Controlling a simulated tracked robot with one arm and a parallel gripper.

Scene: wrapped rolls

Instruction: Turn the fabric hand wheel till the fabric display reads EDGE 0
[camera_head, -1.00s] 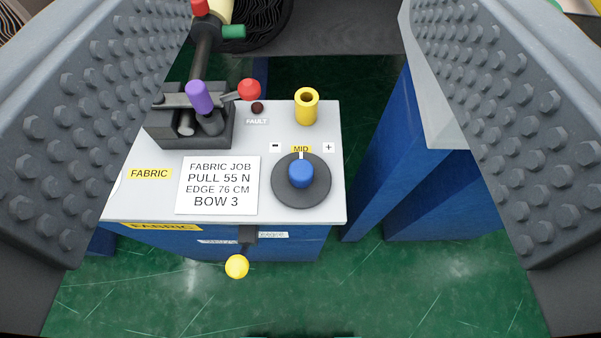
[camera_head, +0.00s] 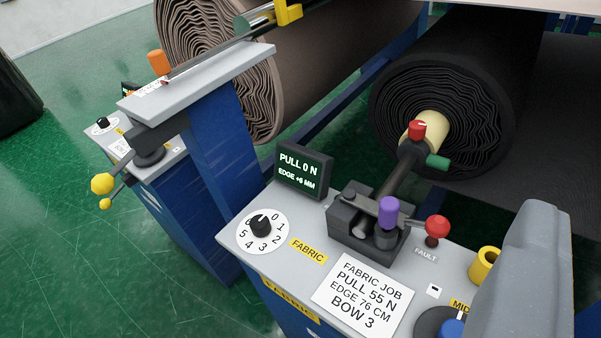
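The fabric display (camera_head: 302,172) stands at the back left of the fabric console and reads PULL 0 N and EDGE +6 MM. A dark round wheel (camera_head: 430,325) with a blue knob (camera_head: 452,329) sits at the lower right of the console. The lower frame edge and my gripper partly hide it. A MID label shows beside it. I cannot tell for certain that this is the fabric hand wheel. One grey finger of my gripper (camera_head: 525,270) shows at the right, in front of the console's right end. The other finger is out of view.
The console top (camera_head: 290,225) holds a 0–6 dial (camera_head: 262,228), a job card (camera_head: 362,295), a clamp with a purple knob (camera_head: 388,212), a red-ball lever (camera_head: 437,228) and a yellow cup (camera_head: 484,264). A dark fabric roll (camera_head: 450,85) lies behind. Another console (camera_head: 105,128) stands left.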

